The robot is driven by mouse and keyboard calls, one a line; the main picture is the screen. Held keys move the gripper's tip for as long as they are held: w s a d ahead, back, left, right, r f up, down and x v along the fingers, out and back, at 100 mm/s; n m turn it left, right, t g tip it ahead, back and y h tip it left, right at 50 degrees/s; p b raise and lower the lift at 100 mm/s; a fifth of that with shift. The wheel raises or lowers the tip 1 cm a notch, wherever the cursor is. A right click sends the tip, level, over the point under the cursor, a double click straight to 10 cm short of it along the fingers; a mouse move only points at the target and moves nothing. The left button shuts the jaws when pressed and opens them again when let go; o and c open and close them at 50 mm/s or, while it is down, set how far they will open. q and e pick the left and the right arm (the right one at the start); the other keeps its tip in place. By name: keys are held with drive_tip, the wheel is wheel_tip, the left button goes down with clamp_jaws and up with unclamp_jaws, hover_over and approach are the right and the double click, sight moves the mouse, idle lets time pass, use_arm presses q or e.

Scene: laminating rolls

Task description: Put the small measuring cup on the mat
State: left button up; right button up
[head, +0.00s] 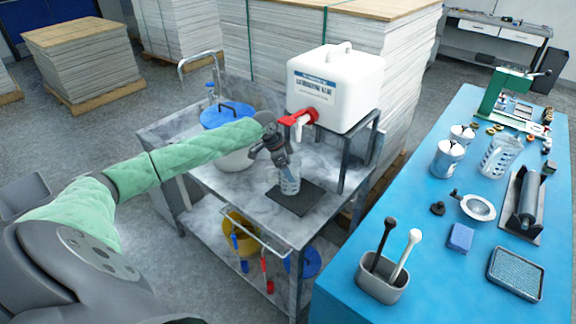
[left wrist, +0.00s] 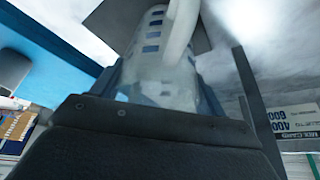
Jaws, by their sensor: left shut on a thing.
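The small measuring cup (head: 289,183) is clear with blue marks and stands about upright at the left back part of the dark mat (head: 297,203) on the marble-topped cart. Whether its base touches the mat, I cannot tell. My left gripper (head: 281,158) is shut on the cup near its top and hides part of it. In the left wrist view the cup (left wrist: 160,65) sits between the fingers, with a pale curved part in front of it. My right gripper is not in view.
The white glue tank (head: 335,85) with a red tap (head: 299,118) stands on a raised frame just behind and right of the cup. A bucket with a blue lid (head: 228,113) is behind my left arm. A larger measuring cup (head: 498,157) stands on the blue table (head: 405,200).

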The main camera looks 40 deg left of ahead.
use_arm(q)
drive_tip(key=o, duration=1.3)
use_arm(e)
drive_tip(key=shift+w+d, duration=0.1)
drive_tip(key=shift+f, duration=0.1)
use_arm(q)
drive_tip(key=b+v, duration=0.4)
drive_tip(key=v, duration=0.7)
drive_tip(key=shift+s+a+r, duration=0.15)
drive_tip(key=shift+r, duration=0.35)
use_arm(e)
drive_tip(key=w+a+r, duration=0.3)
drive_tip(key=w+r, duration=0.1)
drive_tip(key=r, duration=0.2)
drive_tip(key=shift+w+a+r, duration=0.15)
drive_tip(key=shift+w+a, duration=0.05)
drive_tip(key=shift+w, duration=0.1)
